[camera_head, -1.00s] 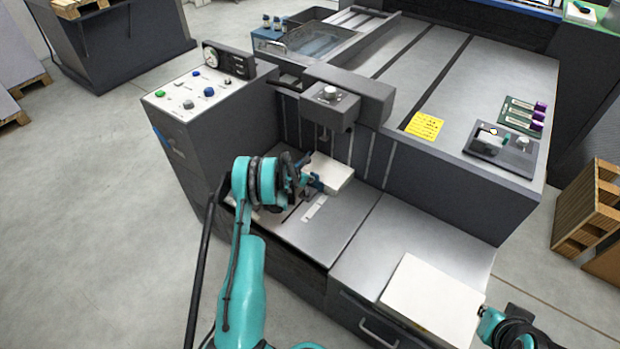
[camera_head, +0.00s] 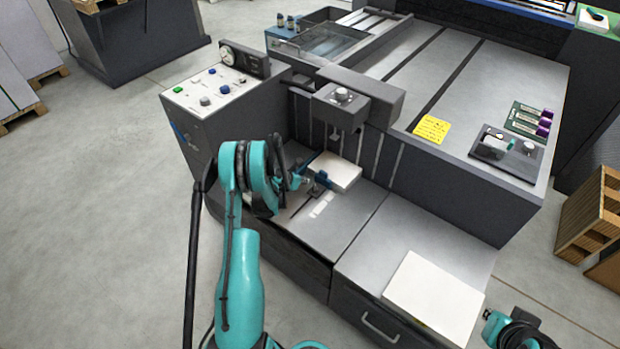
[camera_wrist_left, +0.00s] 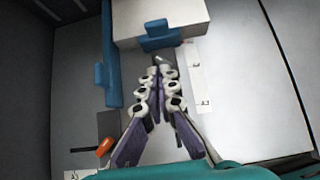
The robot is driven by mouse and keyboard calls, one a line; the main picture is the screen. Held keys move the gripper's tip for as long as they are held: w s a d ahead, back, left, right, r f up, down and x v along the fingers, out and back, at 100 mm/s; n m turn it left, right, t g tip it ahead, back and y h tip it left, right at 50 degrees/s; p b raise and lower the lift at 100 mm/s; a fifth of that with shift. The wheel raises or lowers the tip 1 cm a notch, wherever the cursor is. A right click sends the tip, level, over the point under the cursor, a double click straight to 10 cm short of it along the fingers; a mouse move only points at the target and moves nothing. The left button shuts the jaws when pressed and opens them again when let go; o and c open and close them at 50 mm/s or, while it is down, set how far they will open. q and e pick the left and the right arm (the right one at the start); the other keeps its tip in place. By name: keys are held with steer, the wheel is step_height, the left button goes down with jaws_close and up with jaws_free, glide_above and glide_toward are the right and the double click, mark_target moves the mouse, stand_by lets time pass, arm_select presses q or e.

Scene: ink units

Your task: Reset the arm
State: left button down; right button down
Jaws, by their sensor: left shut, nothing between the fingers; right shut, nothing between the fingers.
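My left gripper (camera_head: 300,183) hangs over the machine's lower recess, just left of a small white paper block (camera_head: 335,171). In the left wrist view its fingers (camera_wrist_left: 158,62) are together and empty, with the tips near the block's (camera_wrist_left: 165,22) edge. A blue clamp (camera_wrist_left: 160,36) sits against the block, and a blue guide (camera_wrist_left: 110,70) runs along the left. My right gripper (camera_head: 488,315) is small and partly hidden at the lower right, shut and empty, beside a larger white paper stack (camera_head: 434,298).
The machine's control panel (camera_head: 210,86) rises left of the recess, and a grey press head (camera_head: 341,103) overhangs it. A yellow note (camera_head: 432,129) lies on the upper deck. A wooden pallet (camera_head: 592,215) stands at right. Open floor (camera_head: 90,220) lies to the left.

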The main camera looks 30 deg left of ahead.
arm_select(q)
steer(key=shift+s+r, duration=0.45)
steer(key=shift+s, duration=0.05)
steer(key=s+d+r+m+g, duration=0.1)
steer(key=s+d+r+m, duration=0.2)
steer(key=d+r+m, duration=0.8)
steer(key=s+d+r+m, duration=0.4)
steer(key=d+r+m, duration=0.25)
steer(key=r, duration=0.75)
steer(key=s+d+r+m, duration=0.2)
steer(key=s+d+m, duration=0.4)
steer(key=s, duration=0.5)
steer(key=s+d+r+m, duration=0.3)
steer(key=s+d+m, duration=0.3)
steer(key=s+m, duration=0.5)
steer(key=shift+s+d+g+y, duration=0.15)
steer(key=shift+s+g+y, duration=0.25)
steer(key=shift+s, duration=0.05)
steer(key=shift+m, duration=0.25)
